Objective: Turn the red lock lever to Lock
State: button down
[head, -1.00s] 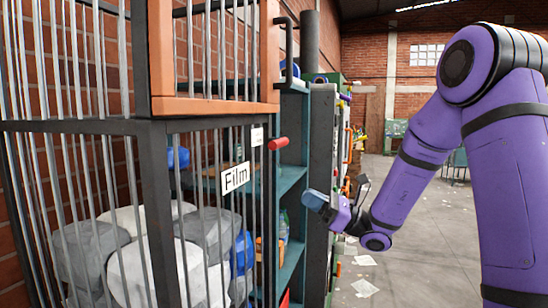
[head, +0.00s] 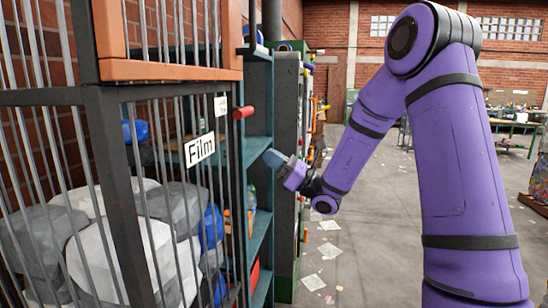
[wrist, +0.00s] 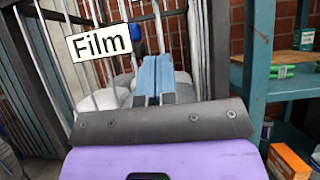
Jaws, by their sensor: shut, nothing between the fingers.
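The red lever (head: 243,113) sticks out to the right from the front edge of the barred cage, beside a small white label (head: 221,106) whose text is too small to read. It points roughly sideways in the head view. My gripper (head: 273,158) is below and right of the lever, apart from it. In the wrist view my gripper's two blue fingers (wrist: 157,78) lie side by side, shut and empty, in front of the cage bars. The lever does not show in the wrist view.
The cage has a white "Film" sign (head: 199,149) and holds grey bundles (head: 128,250) and blue ones. A teal shelf (head: 259,146) stands just behind the lever. An orange box (wrist: 288,162) sits on it at lower right in the wrist view. The floor to the right is open, with scattered papers.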

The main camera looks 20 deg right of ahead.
aim_at(236, 112)
jog(key=w+a+r, duration=0.3)
jog(key=a+r, duration=0.2)
jog(key=r, duration=0.2)
jog(key=shift+w+r, duration=0.35)
